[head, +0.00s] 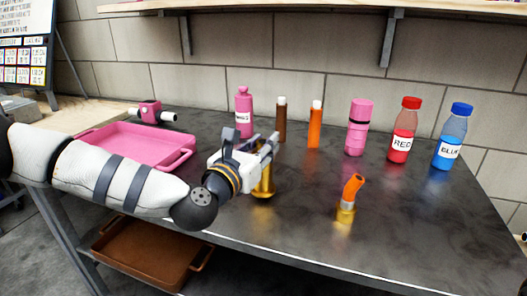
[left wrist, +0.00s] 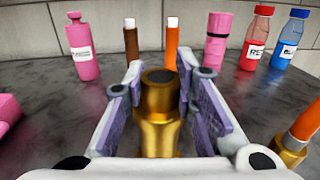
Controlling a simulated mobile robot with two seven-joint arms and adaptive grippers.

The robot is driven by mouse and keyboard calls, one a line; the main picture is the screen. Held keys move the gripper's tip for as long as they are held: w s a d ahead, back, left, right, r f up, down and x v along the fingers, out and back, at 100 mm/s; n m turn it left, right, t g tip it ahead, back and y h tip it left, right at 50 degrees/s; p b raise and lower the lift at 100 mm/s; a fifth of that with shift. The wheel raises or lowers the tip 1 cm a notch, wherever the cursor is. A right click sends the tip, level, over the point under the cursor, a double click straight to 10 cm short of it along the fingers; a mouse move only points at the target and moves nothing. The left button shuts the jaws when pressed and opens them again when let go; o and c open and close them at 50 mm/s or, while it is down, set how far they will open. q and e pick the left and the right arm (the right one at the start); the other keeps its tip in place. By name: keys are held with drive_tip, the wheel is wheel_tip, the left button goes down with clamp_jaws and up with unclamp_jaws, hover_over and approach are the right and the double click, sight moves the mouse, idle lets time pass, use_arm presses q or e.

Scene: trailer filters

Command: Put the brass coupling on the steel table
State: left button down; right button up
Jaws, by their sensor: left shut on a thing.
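The brass coupling (head: 264,184) is a gold-coloured stepped cylinder, held upright at the near side of the dark steel table (head: 300,205). My left gripper (head: 268,150) is shut on it, with a finger on each side. In the left wrist view the coupling (left wrist: 158,115) stands between the purple-grey finger pads, its dark round top opening showing. The fingers hide part of it in the head view. Its lower end is at or just above the tabletop; I cannot tell if it touches. My right gripper is not in view.
A brass piece with an orange bent top (head: 347,200) stands to the right. Behind are a pink bottle (head: 244,112), brown and orange tubes, a pink cylinder (head: 358,128), and red (head: 403,130) and blue bottles (head: 453,137). A pink tray (head: 135,147) lies left. The right front is clear.

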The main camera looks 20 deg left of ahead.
use_arm(q)
drive_tip(key=shift+f, duration=0.75)
drive_tip(key=c, duration=1.8)
unclamp_jaws()
drive_tip(key=shift+f, duration=0.15)
drive_tip(key=o, duration=0.5)
drive_tip(key=shift+r, duration=0.25)
drive_tip(key=s, duration=0.4)
drive_tip(key=s+a, duration=0.1)
drive_tip(key=s, duration=0.3)
drive_tip(key=s+a, duration=0.1)
drive_tip(key=s, duration=0.3)
